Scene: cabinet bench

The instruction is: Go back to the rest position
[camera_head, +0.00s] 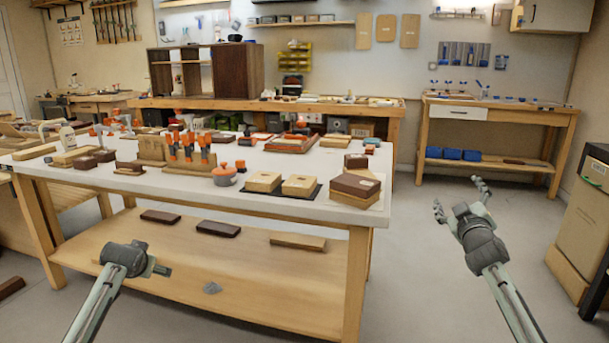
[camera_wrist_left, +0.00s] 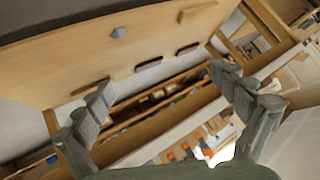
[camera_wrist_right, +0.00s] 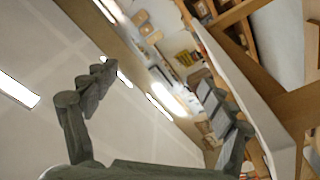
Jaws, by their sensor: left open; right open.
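My right gripper (camera_head: 460,200) is held up over the open floor, right of the white-topped workbench (camera_head: 340,212). Its two fingers are spread apart and empty, as the right wrist view (camera_wrist_right: 150,100) also shows. My left gripper (camera_head: 160,268) is in front of the bench, at the height of its lower shelf in the picture. In the left wrist view (camera_wrist_left: 165,105) its fingers are wide apart with nothing between them. Part of the left gripper's fingers is hidden in the head view.
A cabinet (camera_head: 580,220) stands at the right. The floor (camera_head: 430,290) between bench and cabinet is clear.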

